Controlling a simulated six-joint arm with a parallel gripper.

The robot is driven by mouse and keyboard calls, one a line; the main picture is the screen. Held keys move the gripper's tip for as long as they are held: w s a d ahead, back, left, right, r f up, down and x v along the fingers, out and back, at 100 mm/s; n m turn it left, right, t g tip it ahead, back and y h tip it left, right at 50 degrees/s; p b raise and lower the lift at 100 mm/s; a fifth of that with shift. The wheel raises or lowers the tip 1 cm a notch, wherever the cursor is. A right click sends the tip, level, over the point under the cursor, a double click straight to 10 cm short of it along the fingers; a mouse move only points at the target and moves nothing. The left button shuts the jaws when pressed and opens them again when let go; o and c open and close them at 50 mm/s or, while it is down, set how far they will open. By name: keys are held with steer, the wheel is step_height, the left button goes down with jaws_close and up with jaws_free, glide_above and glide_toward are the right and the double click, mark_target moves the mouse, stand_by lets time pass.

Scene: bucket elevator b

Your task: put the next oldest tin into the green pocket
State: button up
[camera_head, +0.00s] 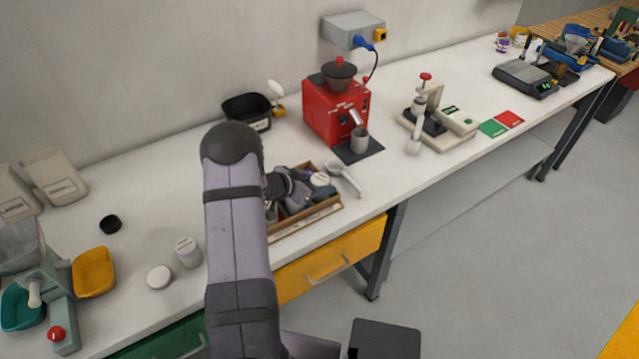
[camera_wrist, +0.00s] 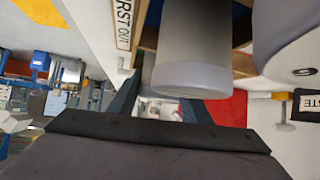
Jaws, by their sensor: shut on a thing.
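My gripper (camera_head: 284,186) is over the wooden crate (camera_head: 330,206) in the head view, partly hidden by my own arm. It is shut on a grey tin (camera_wrist: 194,45), which fills the top middle of the wrist view with its pale end towards the camera. Other tins stand in the crate, one with a pale lid (camera_head: 320,180). The wrist view shows a "FIRST OUT" label (camera_wrist: 123,22) beside the held tin. A red surface (camera_wrist: 232,108) shows behind it. I cannot make out a green pocket in the crate. Dates on the tins are unreadable.
A grey tin (camera_head: 188,252) and a round white lid or tin (camera_head: 160,277) stand left of my arm. A portafilter (camera_head: 346,178) lies beside the crate. The red grinder (camera_head: 320,112) stands behind. Green (camera_head: 493,128) and red (camera_head: 509,119) mats lie farther right.

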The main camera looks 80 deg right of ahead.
steer(key=shift+f, duration=0.15)
steer(key=o, duration=1.2)
steer(key=shift+o, duration=0.2)
steer(key=shift+r, duration=0.3)
steer(key=shift+w+a+r, duration=0.25)
steer(key=shift+w, duration=0.15)
steer(key=b+v, duration=0.1)
steer(key=v, duration=1)
steer(key=shift+s+a+b, duration=0.1)
steer(key=shift+s+b, duration=0.1)
steer(key=shift+b, duration=0.2)
